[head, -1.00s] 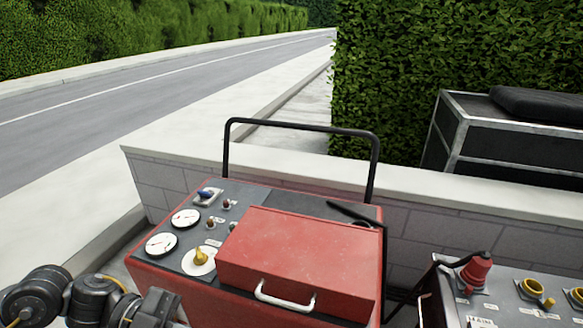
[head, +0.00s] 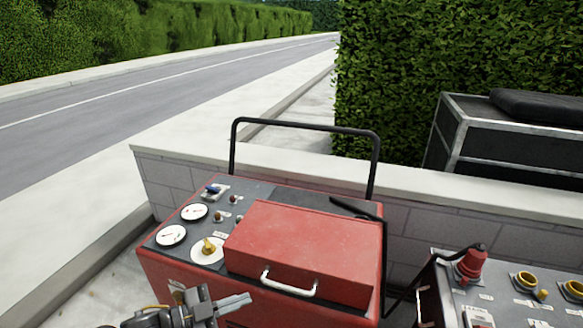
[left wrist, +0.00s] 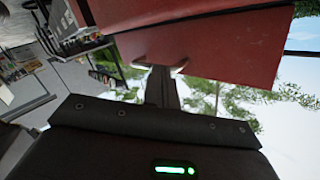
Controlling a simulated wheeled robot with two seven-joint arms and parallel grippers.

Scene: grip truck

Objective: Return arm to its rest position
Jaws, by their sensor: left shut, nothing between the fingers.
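My left gripper (head: 238,302) shows at the bottom of the head view, in front of the red machine (head: 165,270) and below its control panel. Its fingers are together and empty, pointing to the right. In the left wrist view the fingers (left wrist: 160,78) point up toward a red surface (left wrist: 200,45). I cannot tell whether they touch it. Most of my left arm is below the head view's edge. My right gripper is in neither view.
The red machine carries a red box (head: 305,245) with a white handle (head: 288,285), gauges, a yellow knob (head: 209,247) and a black bar (head: 305,126). A second panel (head: 500,295) with a red plug (head: 470,266) stands right. A low wall (head: 430,182) runs behind.

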